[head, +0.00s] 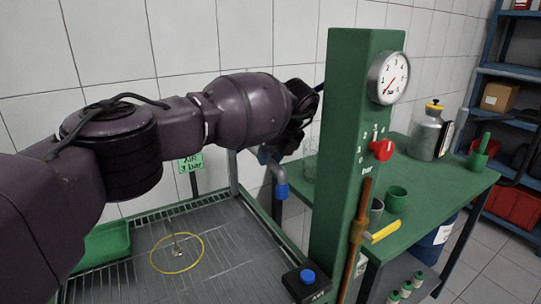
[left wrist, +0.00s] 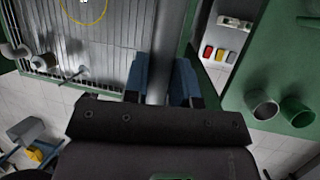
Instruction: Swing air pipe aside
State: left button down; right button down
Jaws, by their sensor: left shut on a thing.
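The air pipe (head: 278,177) is a grey bent pipe with a blue end piece (head: 281,191) pointing down. It hangs beside the green column (head: 340,150), over the right edge of the grated wash basin (head: 225,222). In the left wrist view the pipe (left wrist: 165,38) runs between the two blue fingers of my left gripper (left wrist: 162,82), which is shut on it. In the head view my left arm reaches in from the left, and its dark wrist hides most of the fingers and the pipe's upper part. My right gripper is not in view.
The column carries a pressure gauge (head: 388,78), a red knob (head: 381,150) and a black box with a blue button (head: 308,277). A thin yellow ring (head: 177,253) is over the basin grate. A green table (head: 440,190) with cups and a metal can (head: 427,136) stands right.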

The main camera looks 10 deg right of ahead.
pick_arm(q)
jog(key=shift+d+r, duration=0.1)
jog(key=shift+r, duration=0.05)
jog(key=c, duration=1.3)
grip_release()
jog(key=o, duration=0.4)
jog(key=shift+w+d, duration=0.1)
jog(key=shift+d, duration=0.1)
jog(key=shift+a, duration=0.1)
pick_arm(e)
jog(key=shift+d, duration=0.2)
